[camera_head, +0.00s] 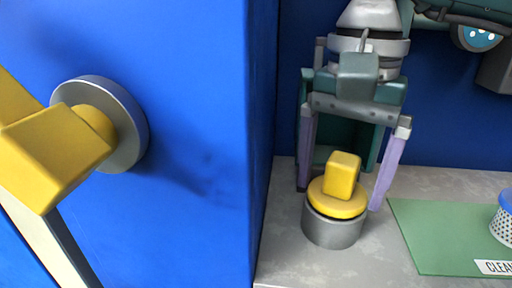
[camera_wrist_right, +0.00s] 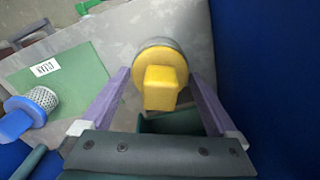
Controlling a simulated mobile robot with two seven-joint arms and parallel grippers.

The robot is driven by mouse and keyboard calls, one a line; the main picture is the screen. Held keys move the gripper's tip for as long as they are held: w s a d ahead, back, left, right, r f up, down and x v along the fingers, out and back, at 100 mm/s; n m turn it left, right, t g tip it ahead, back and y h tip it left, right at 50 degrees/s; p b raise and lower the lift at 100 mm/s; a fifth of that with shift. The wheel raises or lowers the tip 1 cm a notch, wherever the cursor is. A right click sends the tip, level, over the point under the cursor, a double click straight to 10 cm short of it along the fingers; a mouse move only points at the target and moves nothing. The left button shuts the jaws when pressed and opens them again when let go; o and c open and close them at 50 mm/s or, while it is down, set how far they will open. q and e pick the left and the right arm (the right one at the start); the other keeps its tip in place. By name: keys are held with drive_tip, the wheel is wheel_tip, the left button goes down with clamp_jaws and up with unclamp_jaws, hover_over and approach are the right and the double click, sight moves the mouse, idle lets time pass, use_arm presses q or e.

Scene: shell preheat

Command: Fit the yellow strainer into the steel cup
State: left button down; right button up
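The yellow strainer (camera_head: 342,174) has a blocky handle on a round yellow disc. It sits upright on top of the steel cup (camera_head: 333,233), with a thin dark line between disc and cup; anything inside the cup is hidden. The strainer also shows in the right wrist view (camera_wrist_right: 162,85), with the cup's grey rim (camera_wrist_right: 155,42) just behind it. My right gripper (camera_head: 340,199) is open, with its purple fingers spread on either side of the strainer and visible gaps beside the disc in the wrist view. My left gripper is not in view.
A large blue panel (camera_head: 205,100) with a yellow handle (camera_head: 60,150) on a grey disc stands left of the cup. Grey counter surrounds the cup.

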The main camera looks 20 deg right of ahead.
drive_tip(key=shift+o, duration=0.2)
drive_tip(key=shift+r, duration=0.1)
drive_tip(key=shift+r, duration=0.25)
wheel_tip(320, 180, up, 12)
drive_tip(key=p, duration=0.3)
